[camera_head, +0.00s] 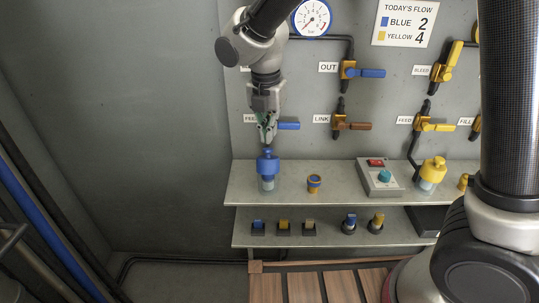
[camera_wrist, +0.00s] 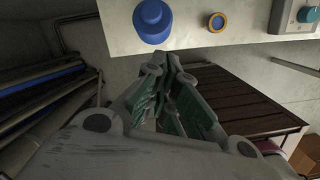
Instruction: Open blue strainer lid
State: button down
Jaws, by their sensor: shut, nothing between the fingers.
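The blue strainer (camera_head: 267,168) stands upright at the left end of the upper shelf. Its blue lid (camera_head: 267,160) has a round knob on top and sits on a pale clear body. In the wrist view the blue lid (camera_wrist: 152,20) shows at the top, just beyond my fingertips. My gripper (camera_head: 268,140) points down just above the lid knob in the head view. Whether it touches the knob cannot be told. In the wrist view my gripper (camera_wrist: 166,62) has its green-padded fingers drawn together at the tips, with nothing between them.
The upper shelf (camera_head: 335,190) also holds an orange-blue ring fitting (camera_head: 314,183), a control box (camera_head: 380,178) and a yellow strainer (camera_head: 432,172). A blue valve handle (camera_head: 288,126) is close beside my gripper. The lower shelf (camera_head: 325,233) carries several small blue and yellow parts.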

aim_at(270, 163)
jog(key=w+f+n, duration=0.1)
jog(key=f+n, duration=0.1)
jog(key=f, duration=0.1)
jog(key=f+n, duration=0.1)
jog(key=f, duration=0.2)
jog(key=w+f+n, duration=0.1)
jog(key=f+n, duration=0.1)
jog(key=f, duration=0.2)
jog(key=shift+w+d+n, duration=0.15)
jog(key=shift+w+n, duration=0.15)
